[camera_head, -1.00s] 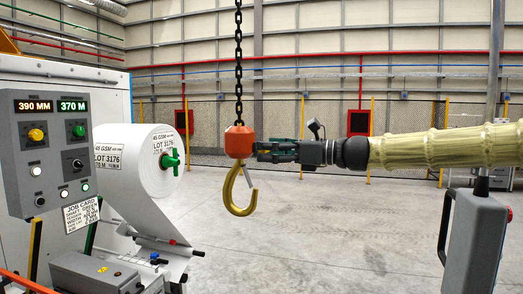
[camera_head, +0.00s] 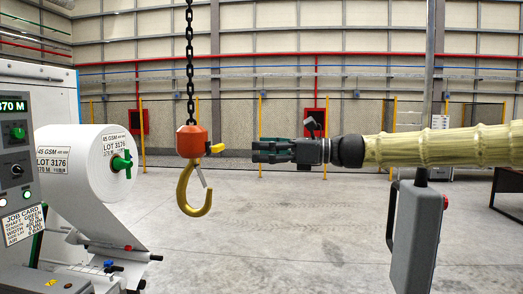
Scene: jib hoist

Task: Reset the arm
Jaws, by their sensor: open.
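My gripper (camera_head: 256,151) is at the end of my arm, which reaches in from the right in a pale yellow sleeve. It points left and is empty. Its fingers show edge-on in this view. The orange hook block (camera_head: 191,141) hangs on a black chain (camera_head: 190,65) to the left of my gripper, with a clear gap between them. A yellow tab (camera_head: 216,148) sticks out of the block's right side. The yellow hook (camera_head: 190,196) hangs below the block and carries nothing.
A white paper roll (camera_head: 80,165) with a green shaft end sits on the machine at left, beside a grey control panel (camera_head: 15,165). A grey box with a handle (camera_head: 415,238) stands on a pole at right. The middle floor (camera_head: 290,235) is clear.

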